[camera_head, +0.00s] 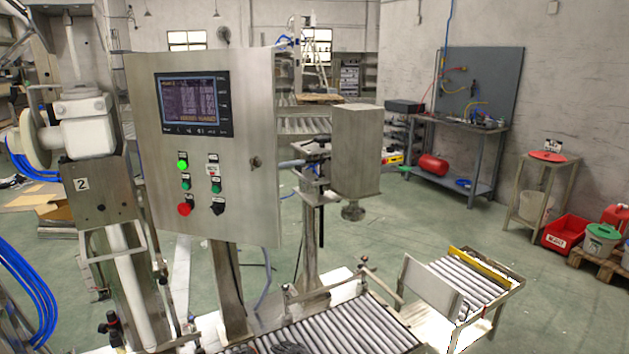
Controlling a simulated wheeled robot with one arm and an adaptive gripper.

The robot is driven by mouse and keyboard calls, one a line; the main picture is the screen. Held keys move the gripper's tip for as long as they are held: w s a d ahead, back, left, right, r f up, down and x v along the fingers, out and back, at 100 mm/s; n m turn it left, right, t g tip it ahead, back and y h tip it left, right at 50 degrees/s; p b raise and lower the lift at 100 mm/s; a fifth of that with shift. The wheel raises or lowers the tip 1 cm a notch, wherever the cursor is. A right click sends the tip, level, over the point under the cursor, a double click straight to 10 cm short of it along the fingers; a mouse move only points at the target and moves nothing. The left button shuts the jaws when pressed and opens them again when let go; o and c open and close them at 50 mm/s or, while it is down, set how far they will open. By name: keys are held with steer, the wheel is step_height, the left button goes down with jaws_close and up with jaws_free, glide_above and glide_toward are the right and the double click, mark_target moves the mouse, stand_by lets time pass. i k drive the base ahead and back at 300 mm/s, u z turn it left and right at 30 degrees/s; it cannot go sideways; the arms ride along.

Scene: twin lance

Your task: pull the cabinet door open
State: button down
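The steel control cabinet stands left of centre in the head view, on a post. Its door (225,218) faces me and looks shut, though its right edge is seen too obliquely to be sure of a gap. A small dark latch or lock (255,162) sits near the door's right edge. The door carries a lit screen (193,103), a green lamp, several buttons, a red knob (185,209) and a black switch. I cannot make out my gripper in this view. A dark shape at the bottom edge is too cut off to identify.
A machine column (100,190) with a white cylinder stands close left of the cabinet. A steel box (356,150) on a stand is to its right. A roller conveyor (345,325) runs below, with a second roller section (470,280) at right. Green floor beyond is open.

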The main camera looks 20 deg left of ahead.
mark_target(249, 202)
steer(key=i, duration=0.8)
steer(key=u, duration=2.35)
